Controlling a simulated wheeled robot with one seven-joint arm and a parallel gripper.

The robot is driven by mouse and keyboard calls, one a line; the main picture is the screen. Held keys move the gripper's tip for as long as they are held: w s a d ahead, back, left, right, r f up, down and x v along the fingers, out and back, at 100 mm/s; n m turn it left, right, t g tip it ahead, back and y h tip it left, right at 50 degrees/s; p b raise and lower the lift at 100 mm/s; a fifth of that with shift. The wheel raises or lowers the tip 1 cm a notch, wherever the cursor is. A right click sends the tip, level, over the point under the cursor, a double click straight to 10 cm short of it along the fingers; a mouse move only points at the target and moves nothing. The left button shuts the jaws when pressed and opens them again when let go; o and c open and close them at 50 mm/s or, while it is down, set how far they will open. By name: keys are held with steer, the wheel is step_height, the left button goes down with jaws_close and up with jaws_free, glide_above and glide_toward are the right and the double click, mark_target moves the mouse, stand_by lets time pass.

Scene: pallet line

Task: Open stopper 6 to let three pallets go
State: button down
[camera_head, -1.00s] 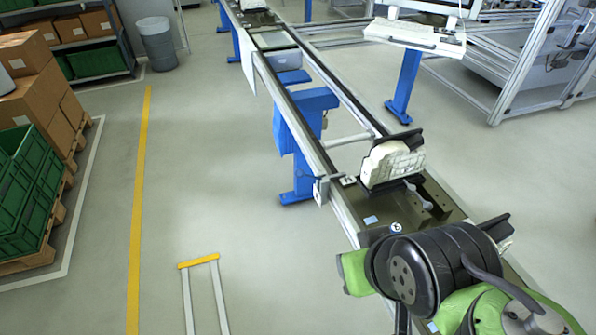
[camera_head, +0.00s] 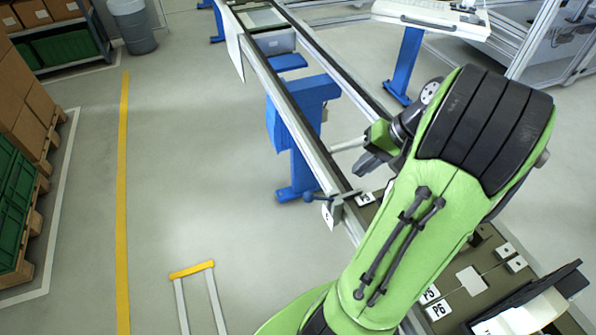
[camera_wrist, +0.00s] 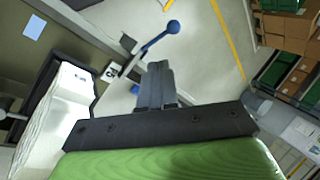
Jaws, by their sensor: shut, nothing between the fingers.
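A stopper with a small lever (camera_head: 313,196) sits on the near rail of the line, left of my arm. In the wrist view its blue lever with a ball knob (camera_wrist: 172,27) sticks out past the rail, beyond my fingertips. A white tag (camera_head: 327,214) hangs there; I cannot read its number surely. My gripper (camera_head: 370,163) is shut and empty, above the line and right of the lever, apart from it. It also shows in the wrist view (camera_wrist: 157,68).
A blue leg (camera_head: 300,135) supports the line. Floor left of the line is clear up to a yellow frame (camera_head: 191,270).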

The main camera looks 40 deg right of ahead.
steer(key=b, duration=0.4)
glide_toward(314, 198)
step_height(314, 198, down, 4)
steer(key=shift+w+a+f, duration=0.45)
steer(key=shift+w, duration=0.15)
steer(key=shift+w+a+f, duration=0.4)
steer(key=shift+w+a, duration=0.1)
steer(key=shift+w, duration=0.15)
steer(key=shift+d+f, duration=0.1)
steer(key=shift+d, duration=0.1)
